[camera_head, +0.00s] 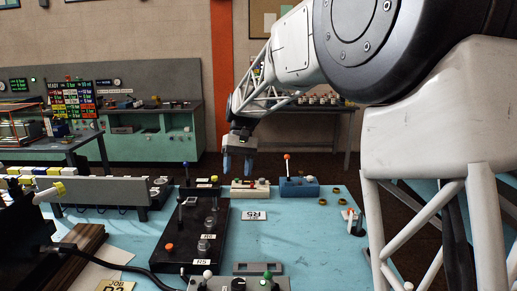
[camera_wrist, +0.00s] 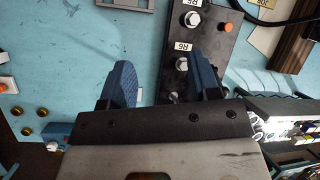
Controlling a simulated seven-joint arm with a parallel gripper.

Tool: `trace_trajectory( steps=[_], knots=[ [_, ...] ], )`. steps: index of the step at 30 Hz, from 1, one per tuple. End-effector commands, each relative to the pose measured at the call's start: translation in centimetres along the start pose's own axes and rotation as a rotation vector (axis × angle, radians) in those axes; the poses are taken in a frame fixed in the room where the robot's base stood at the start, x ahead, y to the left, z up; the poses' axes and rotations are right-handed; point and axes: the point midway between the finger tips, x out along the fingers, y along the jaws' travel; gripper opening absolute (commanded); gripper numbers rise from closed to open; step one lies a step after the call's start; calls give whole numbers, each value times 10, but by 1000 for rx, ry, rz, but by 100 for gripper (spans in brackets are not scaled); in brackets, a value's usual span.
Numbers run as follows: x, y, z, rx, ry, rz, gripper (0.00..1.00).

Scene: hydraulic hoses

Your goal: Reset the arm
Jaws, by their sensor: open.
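My gripper (camera_head: 238,163) hangs above the far part of the blue table in the head view, fingers pointing down, with nothing between them. In the wrist view my gripper (camera_wrist: 160,80) shows its two blue fingers spread apart. Below and beside the fingers is a black plate (camera_head: 163,260) with fittings and labels R5 and R6; it also shows in the wrist view (camera_wrist: 212,42). My arm comes in from the upper right of the head view.
On the blue table (camera_head: 315,235) stand a blue box with an orange-tipped lever (camera_head: 298,188), a pale box (camera_head: 250,189) and a grey control box with coloured knobs (camera_head: 240,283). A hose rack (camera_head: 100,191) is at left. The table's right-middle is mostly clear.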

Motion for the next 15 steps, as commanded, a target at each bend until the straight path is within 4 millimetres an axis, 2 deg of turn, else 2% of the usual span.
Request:
trace_trajectory(
  steps=[3,15],
  knots=[
    [1,12,29,23,40,10,56],
    [16,46,118,97,171,43,56]
  ],
)
